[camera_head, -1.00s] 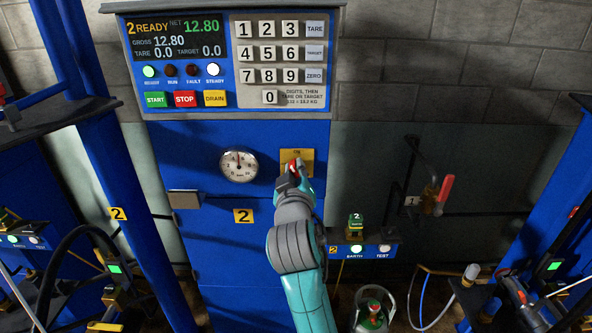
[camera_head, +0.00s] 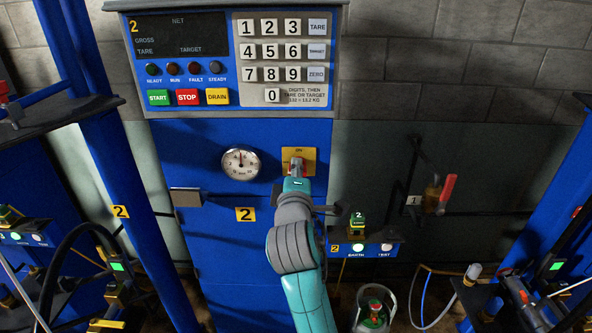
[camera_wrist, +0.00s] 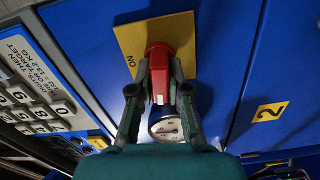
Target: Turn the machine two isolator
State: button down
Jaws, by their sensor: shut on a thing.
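The machine two isolator is a red handle (camera_wrist: 158,62) on a yellow plate (camera_wrist: 188,35) marked ON. In the wrist view the handle's length runs up and down the picture, with the ON mark to its left, so it lies crosswise to that mark. My gripper (camera_wrist: 159,78) is shut on the red handle, one finger on each side. In the head view my gripper (camera_head: 296,168) is at the yellow plate (camera_head: 309,155) and hides most of the handle. The machine two display (camera_head: 180,37) shows only its labels, without readings.
The pressure gauge (camera_head: 241,163) is just left of the plate, and the keypad (camera_head: 283,58) is above. A small box with lamps (camera_head: 362,248) sits at lower right. A separate red-handled valve (camera_head: 445,194) is farther right.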

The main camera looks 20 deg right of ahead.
jog(key=shift+f+n, duration=0.1)
jog(key=shift+n, duration=0.7)
jog(key=c, duration=1.1)
grip_release()
jog(key=v, duration=1.2)
